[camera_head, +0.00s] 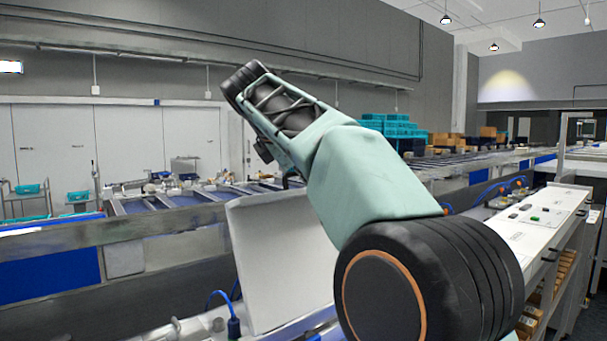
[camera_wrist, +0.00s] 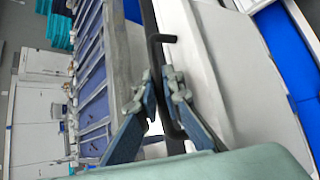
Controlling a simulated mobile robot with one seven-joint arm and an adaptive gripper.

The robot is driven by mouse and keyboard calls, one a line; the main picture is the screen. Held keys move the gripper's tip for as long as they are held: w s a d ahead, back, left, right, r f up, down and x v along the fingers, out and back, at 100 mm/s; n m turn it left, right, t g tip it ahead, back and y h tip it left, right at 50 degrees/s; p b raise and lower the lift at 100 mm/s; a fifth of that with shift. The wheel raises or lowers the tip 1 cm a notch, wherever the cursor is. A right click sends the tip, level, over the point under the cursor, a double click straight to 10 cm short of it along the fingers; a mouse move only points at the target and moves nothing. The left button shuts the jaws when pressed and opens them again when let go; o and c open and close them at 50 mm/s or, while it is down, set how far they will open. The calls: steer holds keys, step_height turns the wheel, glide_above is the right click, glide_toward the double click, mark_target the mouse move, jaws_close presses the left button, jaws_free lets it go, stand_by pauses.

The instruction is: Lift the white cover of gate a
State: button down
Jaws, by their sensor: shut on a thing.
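The white cover (camera_head: 285,255) stands raised and steep in the head view, left of my arm. In the wrist view a white panel (camera_wrist: 210,75), which looks like this cover, runs along the right of my gripper. My gripper (camera_wrist: 158,90) has its two blue fingers around a dark bent bar (camera_wrist: 155,55) that looks like the cover's handle. It is shut on this bar beside the panel. In the head view my arm hides the cover's right edge, and my gripper and the handle cannot be made out there.
A grey conveyor rail (camera_head: 150,225) with blue panels (camera_head: 50,277) runs behind the cover. A blue cable connector (camera_head: 234,327) stands at the cover's lower left. A white counter (camera_head: 540,215) with small items lies at right. Teal crates (camera_head: 395,130) are stacked farther back.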

steer(key=shift+r, duration=0.25)
steer(key=c, duration=2.1)
jaws_free()
steer(key=shift+d, duration=0.15)
steer(key=shift+s+f, duration=0.1)
steer(key=v, duration=1.2)
